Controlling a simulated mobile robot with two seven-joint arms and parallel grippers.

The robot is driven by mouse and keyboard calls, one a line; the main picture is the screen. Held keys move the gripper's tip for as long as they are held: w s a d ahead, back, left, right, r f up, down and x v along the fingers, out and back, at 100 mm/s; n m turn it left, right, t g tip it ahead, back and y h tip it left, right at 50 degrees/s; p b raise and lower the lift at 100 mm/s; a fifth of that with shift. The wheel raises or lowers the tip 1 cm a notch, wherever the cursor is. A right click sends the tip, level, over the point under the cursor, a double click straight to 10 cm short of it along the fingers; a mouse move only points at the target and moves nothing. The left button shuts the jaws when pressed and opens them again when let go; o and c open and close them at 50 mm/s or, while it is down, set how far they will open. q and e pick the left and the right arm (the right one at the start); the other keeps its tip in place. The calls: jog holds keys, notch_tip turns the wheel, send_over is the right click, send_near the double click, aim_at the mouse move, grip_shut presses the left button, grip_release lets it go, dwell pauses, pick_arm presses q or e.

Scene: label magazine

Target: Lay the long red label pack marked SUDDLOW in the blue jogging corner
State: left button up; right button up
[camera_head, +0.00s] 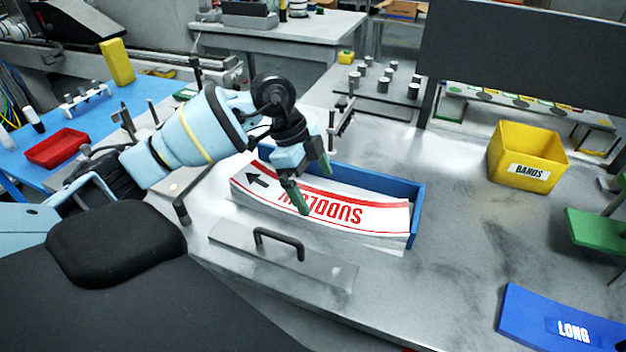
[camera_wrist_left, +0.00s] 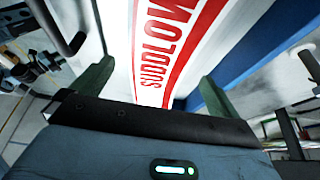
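The long white label pack with red bands and red SUDDLOW lettering (camera_head: 340,209) lies in the blue jogging corner (camera_head: 416,212), along its raised blue walls. A black arrow marks the pack's left end. In the left wrist view the pack (camera_wrist_left: 150,50) runs away between my fingers, with a blue wall (camera_wrist_left: 235,45) to its right. My left gripper (camera_head: 311,187) is over the left half of the pack, its green fingers spread apart, one towards each long side. I cannot tell whether the fingers touch the pack. My right gripper is not in view.
A steel plate with a black handle (camera_head: 285,255) lies in front of the corner. A yellow BANDS bin (camera_head: 525,157) stands at the right, and a blue LONG tray (camera_head: 525,318) at the front right. A red tray (camera_head: 57,148) is on the blue table.

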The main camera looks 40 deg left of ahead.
pick_arm(q)
jog(key=shift+r, duration=0.15)
jog(key=shift+r, duration=0.3)
jog(key=v, duration=1.2)
jog(key=shift+p, duration=0.3)
jog(key=shift+s, duration=0.1)
